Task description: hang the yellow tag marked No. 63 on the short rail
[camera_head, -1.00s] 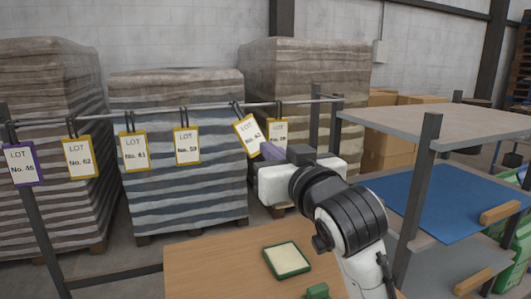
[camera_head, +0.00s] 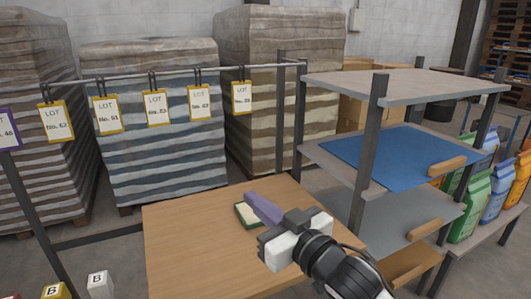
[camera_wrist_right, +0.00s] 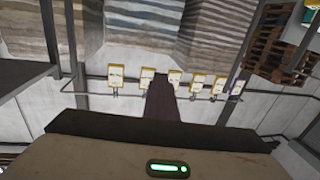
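Several yellow-framed lot tags hang in a row from a long rail (camera_head: 130,77) at the back. The small digits are hard to read. The leftmost yellow tag (camera_head: 56,121) and the second from the right (camera_head: 199,100) both look like 62 or 63. The others are a tag like 61 (camera_head: 107,115), one in the 50s (camera_head: 155,107) and a rightmost tag (camera_head: 241,97). I cannot make out a separate short rail. My right gripper (camera_head: 250,197) is shut and empty, low over the table; its purple fingers show together in the right wrist view (camera_wrist_right: 160,82). My left gripper is out of view.
A purple tag (camera_head: 5,130) hangs at the far left. A green-rimmed pad (camera_head: 243,214) lies on the wooden table (camera_head: 180,235) beneath my fingers. A shelf unit (camera_head: 400,84) with a blue mat (camera_head: 390,152) stands right.

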